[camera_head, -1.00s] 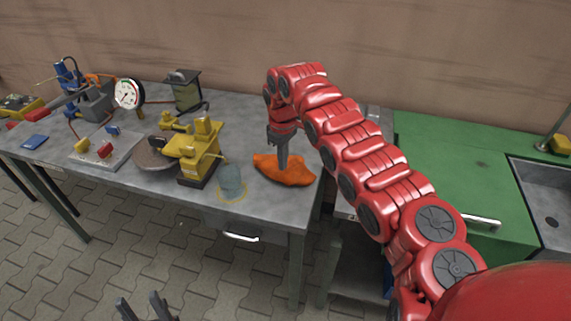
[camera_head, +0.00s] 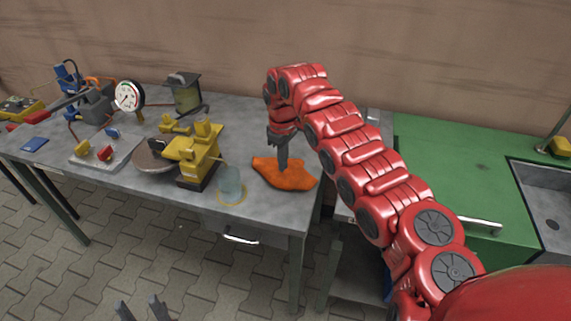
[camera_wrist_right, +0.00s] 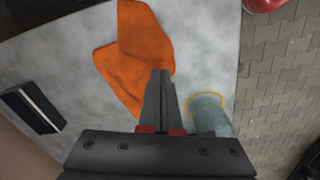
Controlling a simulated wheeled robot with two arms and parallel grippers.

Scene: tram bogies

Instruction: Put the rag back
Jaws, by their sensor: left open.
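The orange rag (camera_head: 296,178) lies on the grey workbench (camera_head: 262,207) near its front right corner. It also shows in the right wrist view (camera_wrist_right: 145,42), creased and spread toward the upper left of the fingertips. My right gripper (camera_head: 282,168) points down onto the rag. In the right wrist view its fingers (camera_wrist_right: 162,72) are close together at the rag, shut on it; the fabric between the tips is hidden. My left gripper (camera_head: 140,306) is open and empty at the bottom edge, over the floor.
A greyish translucent cup (camera_head: 231,180) stands in a yellow ring left of the rag. A yellow machine (camera_head: 197,155), a round disc (camera_head: 152,157) and a gauge (camera_head: 129,96) stand further left. A green cabinet (camera_head: 455,175) with a sink (camera_head: 548,195) is on the right.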

